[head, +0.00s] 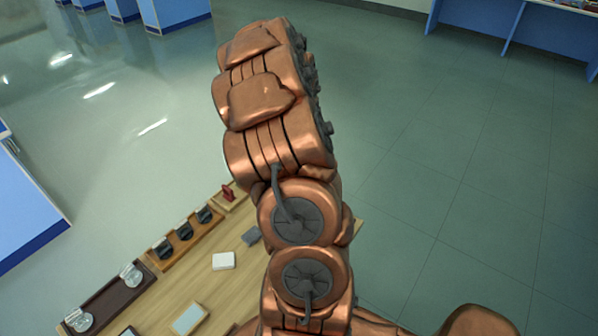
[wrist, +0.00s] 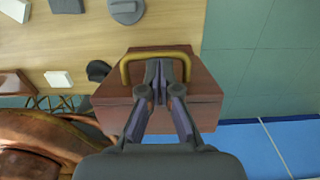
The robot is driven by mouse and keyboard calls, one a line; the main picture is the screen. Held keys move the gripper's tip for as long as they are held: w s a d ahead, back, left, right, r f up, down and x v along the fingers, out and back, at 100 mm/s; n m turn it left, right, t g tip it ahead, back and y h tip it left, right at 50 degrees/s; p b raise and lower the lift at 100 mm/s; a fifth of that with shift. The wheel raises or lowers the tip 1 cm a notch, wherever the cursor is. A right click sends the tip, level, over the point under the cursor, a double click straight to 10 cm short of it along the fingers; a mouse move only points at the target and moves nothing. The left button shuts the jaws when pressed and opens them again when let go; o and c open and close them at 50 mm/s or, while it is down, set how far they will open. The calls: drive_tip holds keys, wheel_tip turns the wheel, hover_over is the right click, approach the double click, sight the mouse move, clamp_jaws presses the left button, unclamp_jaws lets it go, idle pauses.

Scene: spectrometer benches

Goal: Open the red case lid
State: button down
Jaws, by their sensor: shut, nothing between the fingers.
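The red case (wrist: 205,95), a reddish-brown box, sits at the edge of the wooden table in the wrist view. A brass-coloured bar handle (wrist: 155,53) runs along its far side. The lid looks closed, though my fingers cover part of the case. My gripper (wrist: 167,66) is shut and empty, with its fingertips over the case close to the handle. I cannot tell whether they touch it. In the head view my arm blocks the middle, and I do not make out the case or the gripper there.
The wooden table (head: 205,275) holds a white block (head: 223,261), a dark tray (head: 108,302) with glass pieces, and a wooden rack (head: 186,245) with black items. The wrist view shows a grey round-topped piece (wrist: 126,10) beyond the case. Green floor (head: 450,200) is clear on the right.

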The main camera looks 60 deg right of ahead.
drive_tip(key=shift+w+f+g+b, duration=0.3)
drive_tip(key=shift+w+g+b, duration=0.25)
drive_tip(key=shift+g, duration=0.35)
drive_tip(key=shift+w+f+g+b, duration=0.3)
drive_tip(key=shift+g+b, duration=0.35)
drive_tip(key=shift+g, duration=0.25)
